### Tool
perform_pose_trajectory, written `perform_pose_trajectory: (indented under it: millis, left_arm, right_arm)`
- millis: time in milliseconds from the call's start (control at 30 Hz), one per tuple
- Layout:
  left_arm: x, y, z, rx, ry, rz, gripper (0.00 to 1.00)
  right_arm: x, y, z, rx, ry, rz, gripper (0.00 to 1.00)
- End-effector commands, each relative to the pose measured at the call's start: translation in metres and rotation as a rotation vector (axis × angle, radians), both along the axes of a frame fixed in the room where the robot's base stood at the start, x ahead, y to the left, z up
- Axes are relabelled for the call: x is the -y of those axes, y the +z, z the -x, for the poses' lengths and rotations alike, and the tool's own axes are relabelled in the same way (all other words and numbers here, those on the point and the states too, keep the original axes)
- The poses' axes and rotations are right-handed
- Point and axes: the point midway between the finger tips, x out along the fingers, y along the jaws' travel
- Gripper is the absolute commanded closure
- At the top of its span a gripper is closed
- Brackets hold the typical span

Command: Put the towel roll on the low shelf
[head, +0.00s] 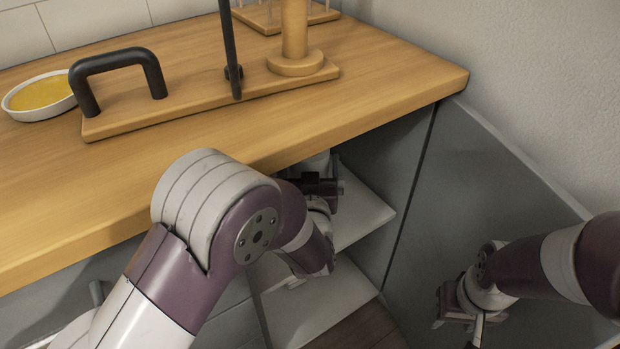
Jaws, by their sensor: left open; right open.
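A low shelf unit with pale boards stands under the counter; its upper board (368,212) and lower board (325,306) both show. My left arm reaches across the front of it. My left gripper (320,186) is open at the upper board, just under the counter edge. A small pale rounded thing (316,162) shows just behind the gripper; it may be the towel roll, but most of it is hidden by the gripper and counter. I cannot tell whether they touch. My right gripper (468,326) is open and empty at the lower right, before the grey panel.
The wooden counter (390,80) overhangs the shelves. On it are a wooden stand (200,101) with a black handle, black rod and wooden post, and a yellow-filled white dish (40,94). A grey panel (480,190) stands right of the shelves.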

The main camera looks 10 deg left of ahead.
Motion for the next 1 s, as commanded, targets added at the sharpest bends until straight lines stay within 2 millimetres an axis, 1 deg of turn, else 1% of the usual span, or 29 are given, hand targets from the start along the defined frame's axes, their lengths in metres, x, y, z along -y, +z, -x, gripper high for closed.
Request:
perform_pose_trajectory:
  millis: [167, 300, 400, 500, 600, 700, 1000]
  left_arm:
    - [0.008, 0.003, 0.032, -0.004, -0.006, -0.003, 0.00]
    - [0.015, 0.002, 0.065, -0.006, -0.008, -0.003, 0.00]
    - [0.019, 0.002, 0.086, -0.003, -0.007, -0.004, 0.00]
    - [0.023, 0.000, 0.102, -0.003, -0.006, -0.001, 0.00]
    - [0.024, -0.001, 0.111, -0.003, -0.003, -0.001, 0.00]
    - [0.024, -0.001, 0.116, -0.002, -0.002, -0.002, 0.00]
    - [0.024, -0.001, 0.116, -0.001, -0.001, -0.001, 0.00]
  right_arm:
    - [0.000, 0.013, 0.000, 0.000, 0.000, 0.000, 0.47]
    - [0.000, 0.021, 0.000, 0.000, 0.000, 0.000, 0.47]
    - [0.000, 0.026, 0.000, 0.000, 0.000, 0.000, 0.47]
    - [0.000, 0.029, 0.000, 0.000, 0.000, 0.000, 0.47]
    - [0.000, 0.030, 0.000, 0.000, 0.000, 0.000, 0.47]
    - [0.000, 0.031, 0.000, 0.000, 0.000, 0.000, 0.47]
    - [0.000, 0.030, 0.000, 0.000, 0.000, 0.000, 0.47]
